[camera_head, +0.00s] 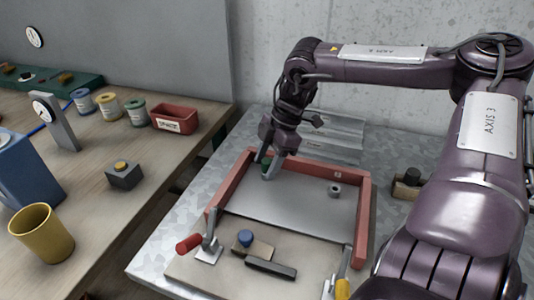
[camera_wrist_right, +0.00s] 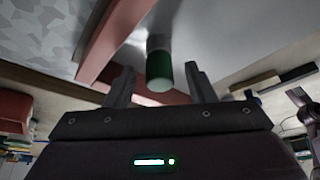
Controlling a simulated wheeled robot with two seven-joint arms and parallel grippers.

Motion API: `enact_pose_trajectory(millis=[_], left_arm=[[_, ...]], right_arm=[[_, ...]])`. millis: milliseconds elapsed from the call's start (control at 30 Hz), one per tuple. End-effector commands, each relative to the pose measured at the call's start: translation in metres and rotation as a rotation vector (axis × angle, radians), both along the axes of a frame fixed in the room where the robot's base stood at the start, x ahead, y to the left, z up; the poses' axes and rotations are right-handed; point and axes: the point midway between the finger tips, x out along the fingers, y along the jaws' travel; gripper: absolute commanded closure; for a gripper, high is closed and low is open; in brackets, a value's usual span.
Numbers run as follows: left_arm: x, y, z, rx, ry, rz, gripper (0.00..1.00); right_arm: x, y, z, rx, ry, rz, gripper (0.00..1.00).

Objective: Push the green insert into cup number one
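A green cylinder (camera_wrist_right: 159,72), which looks like the green insert, shows between the fingers of my right gripper (camera_wrist_right: 161,86) in the right wrist view. Gaps show on both sides of it, so the gripper is open around it and not clamped. A pale grey part (camera_wrist_right: 158,43) adjoins its far end; I cannot tell whether this is a cup. In the head view my right gripper (camera_head: 267,166) points down at the back left of the framed plate, with a bit of green beside the fingers. A small grey cup (camera_head: 335,190) stands farther right. No cup number is readable. My left gripper is out of view.
A red frame (camera_head: 313,170) borders the grey plate (camera_head: 290,200). In front are a red-handled clamp (camera_head: 208,246), a blue knob (camera_head: 245,238), a black bar (camera_head: 270,268) and a yellow-handled clamp (camera_head: 342,288). The plate's middle is clear.

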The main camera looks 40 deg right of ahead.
Motion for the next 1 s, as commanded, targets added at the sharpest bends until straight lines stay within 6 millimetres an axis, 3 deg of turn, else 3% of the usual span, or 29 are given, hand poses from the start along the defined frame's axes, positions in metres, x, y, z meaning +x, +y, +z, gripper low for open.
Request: enact_pose_trajectory(millis=[267,700,1000], left_arm=[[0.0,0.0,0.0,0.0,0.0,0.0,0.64],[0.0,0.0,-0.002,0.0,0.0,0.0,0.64],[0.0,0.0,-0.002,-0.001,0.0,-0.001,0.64]], right_arm=[[0.0,-0.001,0.002,0.0,-0.001,0.0,0.51],[-0.007,-0.024,0.061,-0.002,-0.002,-0.001,0.51],[-0.009,-0.029,0.072,0.0,0.0,0.0,0.51]])
